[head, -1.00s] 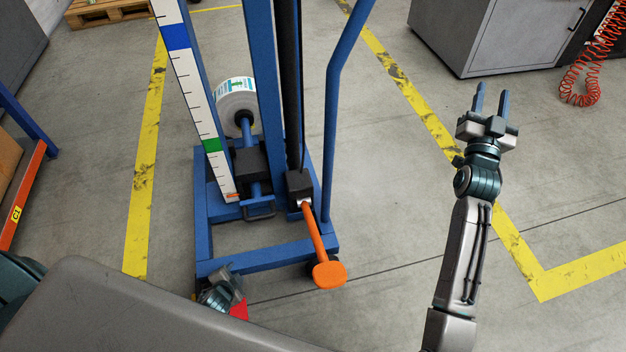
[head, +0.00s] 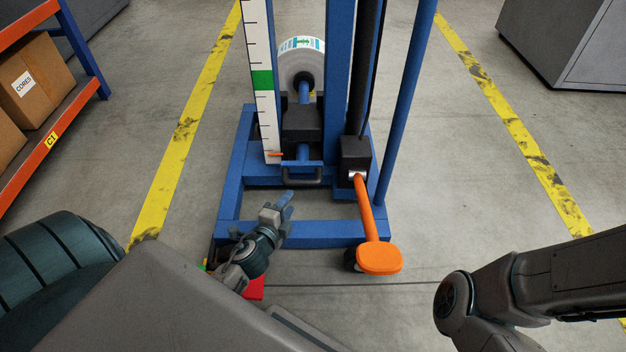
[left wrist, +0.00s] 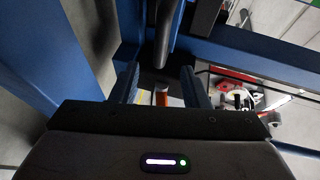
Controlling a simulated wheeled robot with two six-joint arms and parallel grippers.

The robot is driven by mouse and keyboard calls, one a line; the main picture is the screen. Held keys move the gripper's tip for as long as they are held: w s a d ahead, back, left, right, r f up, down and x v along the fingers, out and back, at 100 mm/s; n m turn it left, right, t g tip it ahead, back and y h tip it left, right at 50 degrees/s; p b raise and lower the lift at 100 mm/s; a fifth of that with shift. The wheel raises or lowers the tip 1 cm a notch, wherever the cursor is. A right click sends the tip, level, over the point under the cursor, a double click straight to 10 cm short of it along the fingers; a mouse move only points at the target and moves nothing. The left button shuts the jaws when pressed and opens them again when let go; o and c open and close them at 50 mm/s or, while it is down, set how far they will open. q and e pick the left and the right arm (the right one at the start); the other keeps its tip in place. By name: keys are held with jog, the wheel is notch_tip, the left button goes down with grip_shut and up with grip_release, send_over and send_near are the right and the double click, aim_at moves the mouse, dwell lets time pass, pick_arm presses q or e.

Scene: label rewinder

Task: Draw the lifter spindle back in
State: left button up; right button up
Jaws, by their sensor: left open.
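The lifter (head: 340,60) is a blue upright frame on a blue floor base. Its blue spindle (head: 304,92) runs from a black block (head: 303,122) back to the core of a white label roll (head: 302,62). A short blue piece with a dark U-shaped handle (head: 303,182) sits on the near side of the block. My left gripper (head: 289,202) is open, low in front of the handle and apart from it. In the left wrist view my left gripper (left wrist: 160,82) has a dark bar (left wrist: 164,35) ahead of its fingers, nothing between them held. My right gripper is out of view.
An orange lever with a flat pad (head: 380,257) sticks out at the lifter's right front. A ruler strip (head: 262,80) stands on its left. A red thing (head: 254,289) lies below my left arm. A shelf with boxes (head: 38,78) is at left. Floor right of the lifter is clear.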

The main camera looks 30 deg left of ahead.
aim_at(301, 185)
pick_arm(q)
jog(key=b+x, duration=0.1)
jog(key=x, duration=0.9)
jog(key=shift+w, duration=0.4)
jog(key=shift+c, duration=0.2)
grip_shut()
